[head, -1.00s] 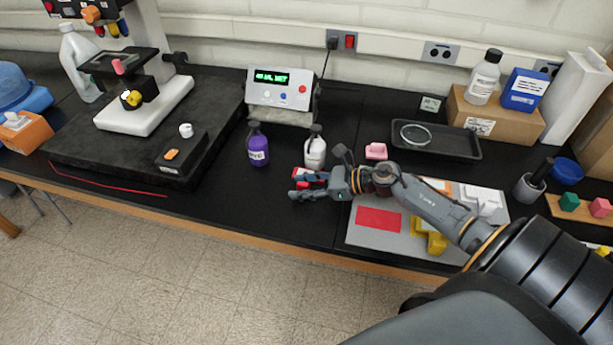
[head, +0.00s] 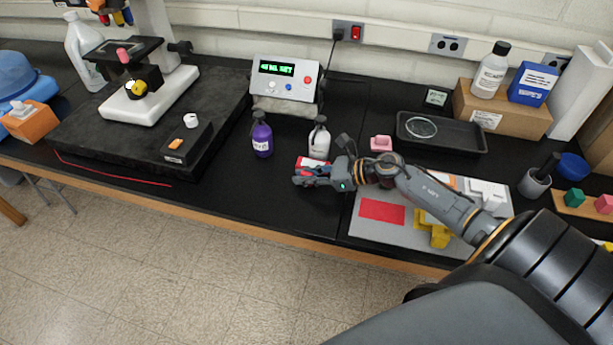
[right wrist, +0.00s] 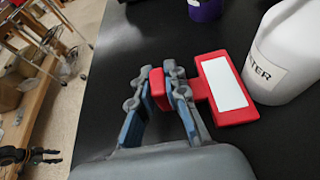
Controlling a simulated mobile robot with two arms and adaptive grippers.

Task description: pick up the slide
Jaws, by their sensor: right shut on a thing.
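The slide (right wrist: 222,88) is a red piece with a white rectangle on its flat part and a red grip block at one end. In the right wrist view my right gripper (right wrist: 158,90) is shut on that block, with a blue-padded finger on each side. In the head view the slide (head: 312,161) shows only in part behind my right gripper (head: 308,176), low over the black bench. A dark jointed shape at the lower left of the right wrist view looks like my left gripper (right wrist: 28,155); its jaws are too small to read.
A white bottle (head: 319,143) stands close beside the slide, and a purple bottle (head: 261,139) stands to its left. A grey board (head: 405,236) with a red patch lies under my right arm. The microscope (head: 150,98) stands at the left. The front bench is clear left of the gripper.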

